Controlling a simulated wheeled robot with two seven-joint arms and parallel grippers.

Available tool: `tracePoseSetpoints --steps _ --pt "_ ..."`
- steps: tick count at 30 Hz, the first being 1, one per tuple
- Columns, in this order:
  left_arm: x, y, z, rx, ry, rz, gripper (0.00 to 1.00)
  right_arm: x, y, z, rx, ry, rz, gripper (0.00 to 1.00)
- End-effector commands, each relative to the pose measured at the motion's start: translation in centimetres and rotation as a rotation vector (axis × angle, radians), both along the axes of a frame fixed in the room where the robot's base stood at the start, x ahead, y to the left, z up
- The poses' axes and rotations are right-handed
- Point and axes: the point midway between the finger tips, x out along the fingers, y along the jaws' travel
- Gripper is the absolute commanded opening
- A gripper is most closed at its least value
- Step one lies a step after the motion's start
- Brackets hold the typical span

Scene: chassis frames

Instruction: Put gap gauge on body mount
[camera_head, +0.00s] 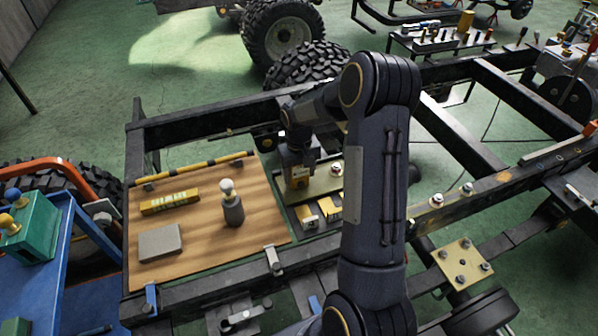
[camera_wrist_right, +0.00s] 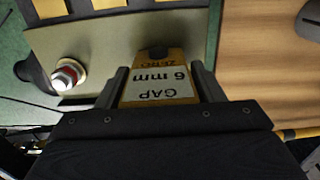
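The gap gauge (camera_wrist_right: 160,86) is a yellow block with a white label reading "GAP 6 mm". It sits between the two fingers of my right gripper (camera_wrist_right: 160,92), which touch its sides. In the head view my right gripper (camera_head: 297,178) points down over the left end of a pale olive plate (camera_head: 322,187) with a bolt near its far right. This plate may be the body mount; it also shows in the wrist view (camera_wrist_right: 100,50). I cannot tell whether the gauge touches the plate. My left gripper is not in view.
A dark tray with yellow blocks (camera_head: 328,208) lies just in front of the plate. A wooden board (camera_head: 190,225) to the left carries a grey bottle (camera_head: 232,206), a yellow level (camera_head: 170,201) and a grey block (camera_head: 160,243). Black frame rails (camera_head: 210,125) surround them.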

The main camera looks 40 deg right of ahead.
Motion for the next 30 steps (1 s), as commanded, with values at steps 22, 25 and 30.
tracePoseSetpoints --steps 22,25,30 --pt "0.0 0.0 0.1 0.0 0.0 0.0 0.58 0.1 0.0 5.9 -0.002 -0.006 -0.001 0.74" --pt "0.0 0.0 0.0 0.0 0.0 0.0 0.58 0.1 0.0 8.1 -0.002 -0.006 -0.001 0.74" --pt "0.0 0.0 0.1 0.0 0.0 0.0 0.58 0.1 0.0 10.9 -0.001 -0.004 0.0 0.74"
